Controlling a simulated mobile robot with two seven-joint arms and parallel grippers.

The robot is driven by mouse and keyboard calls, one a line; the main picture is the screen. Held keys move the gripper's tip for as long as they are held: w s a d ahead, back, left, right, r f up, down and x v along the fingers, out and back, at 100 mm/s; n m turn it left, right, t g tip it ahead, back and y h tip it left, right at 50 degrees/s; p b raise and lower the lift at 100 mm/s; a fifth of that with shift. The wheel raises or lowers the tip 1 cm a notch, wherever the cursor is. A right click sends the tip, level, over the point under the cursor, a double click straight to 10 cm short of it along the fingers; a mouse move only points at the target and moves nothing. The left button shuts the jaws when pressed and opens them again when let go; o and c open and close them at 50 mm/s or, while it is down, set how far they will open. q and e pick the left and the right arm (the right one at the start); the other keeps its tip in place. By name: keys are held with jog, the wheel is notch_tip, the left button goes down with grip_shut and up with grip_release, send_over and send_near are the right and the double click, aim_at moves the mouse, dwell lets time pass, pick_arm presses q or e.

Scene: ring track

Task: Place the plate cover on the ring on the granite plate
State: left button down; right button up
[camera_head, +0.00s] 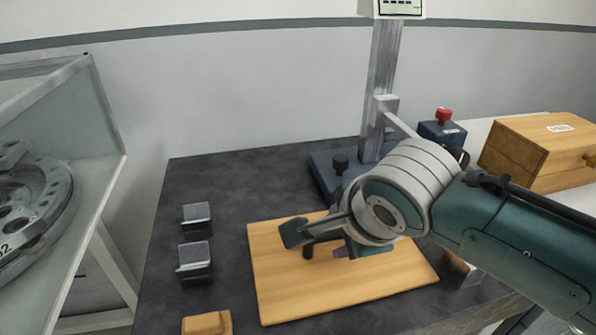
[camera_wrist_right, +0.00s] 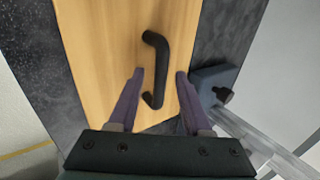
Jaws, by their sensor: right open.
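The plate cover (camera_head: 300,300) is a flat wooden board lying on the dark granite plate (camera_head: 215,165). Its black bar handle (camera_wrist_right: 156,62) shows in the right wrist view, where the board (camera_wrist_right: 95,45) also appears. My right gripper (camera_wrist_right: 160,78) is open, its two purple fingers pointing at the board, with the handle showing between them. I cannot tell how close the fingers are to it. My left gripper is out of view. No ring is clearly visible on the granite.
Two steel blocks (camera_head: 196,258) and a small wooden piece (camera_head: 207,322) lie left of the board. A measuring stand (camera_head: 382,90) stands behind, with a red-button box (camera_head: 442,130) and wooden drawer box (camera_head: 545,150) to the right. A glass-sided case (camera_head: 95,150) holds a metal disc (camera_head: 35,215) at left.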

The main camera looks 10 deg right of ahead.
jog(key=shift+s+r, duration=0.1)
jog(key=shift+r, duration=0.15)
jog(key=p+v, duration=0.4)
jog(key=v, duration=0.8)
jog(key=s+d+n+g, duration=0.1)
jog(key=s+d+n, duration=0.1)
jog(key=s+n, duration=0.7)
jog(key=s+d+n+g, duration=0.2)
jog(key=s+d+n, duration=0.1)
jog(key=s+n, duration=0.6)
jog(key=shift+s+f+n, duration=0.3)
jog(key=shift+f+n, duration=0.05)
jog(key=shift+n, duration=0.55)
jog(key=shift+s+d, duration=0.1)
